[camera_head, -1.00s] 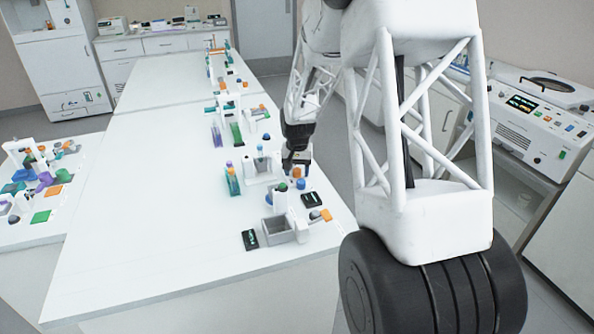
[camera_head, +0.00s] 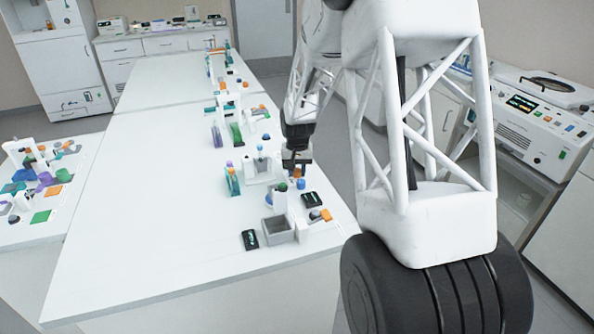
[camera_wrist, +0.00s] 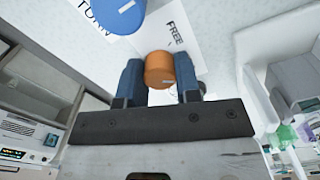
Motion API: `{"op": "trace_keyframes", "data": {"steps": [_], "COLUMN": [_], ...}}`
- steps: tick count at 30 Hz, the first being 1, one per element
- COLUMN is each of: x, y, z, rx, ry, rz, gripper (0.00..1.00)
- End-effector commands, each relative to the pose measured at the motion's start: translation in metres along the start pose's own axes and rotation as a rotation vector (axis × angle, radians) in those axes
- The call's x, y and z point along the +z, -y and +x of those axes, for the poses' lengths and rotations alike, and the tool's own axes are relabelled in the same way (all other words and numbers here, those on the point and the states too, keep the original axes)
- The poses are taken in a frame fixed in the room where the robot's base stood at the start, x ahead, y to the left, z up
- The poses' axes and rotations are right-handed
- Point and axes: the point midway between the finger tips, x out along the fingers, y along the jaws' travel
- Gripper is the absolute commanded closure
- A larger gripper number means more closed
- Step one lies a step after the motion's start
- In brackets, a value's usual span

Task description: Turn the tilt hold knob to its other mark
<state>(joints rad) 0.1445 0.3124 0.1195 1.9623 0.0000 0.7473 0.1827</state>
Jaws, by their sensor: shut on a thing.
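In the wrist view an orange knob (camera_wrist: 159,68) sits between the two dark blue fingers of my gripper (camera_wrist: 160,80), which is shut on it. A short pale line shows on the knob's face, toward its lower right. The printed word FREE (camera_wrist: 175,33) is on the white plate just above and right of it; any other mark for this knob is hidden or out of view. In the head view my gripper (camera_head: 297,166) is down at the right edge of the long bench, with a bit of the orange knob (camera_head: 298,174) showing below it.
A larger blue knob (camera_wrist: 118,12) labelled TURN stands close to the upper left of the orange one; it also shows in the head view (camera_head: 301,184). A grey open box (camera_head: 279,230) and small dark panels are nearer. The bench's left part is clear.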

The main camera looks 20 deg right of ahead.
Motion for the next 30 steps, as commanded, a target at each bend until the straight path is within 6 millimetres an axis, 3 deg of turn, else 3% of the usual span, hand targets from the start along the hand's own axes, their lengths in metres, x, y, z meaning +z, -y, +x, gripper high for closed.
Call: {"op": "trace_keyframes", "data": {"steps": [30], "x": [0.0003], "y": [0.0000], "z": [-0.0005], "rx": [0.000], "ry": [0.000], "rz": [-0.889], "gripper": [0.93]}}
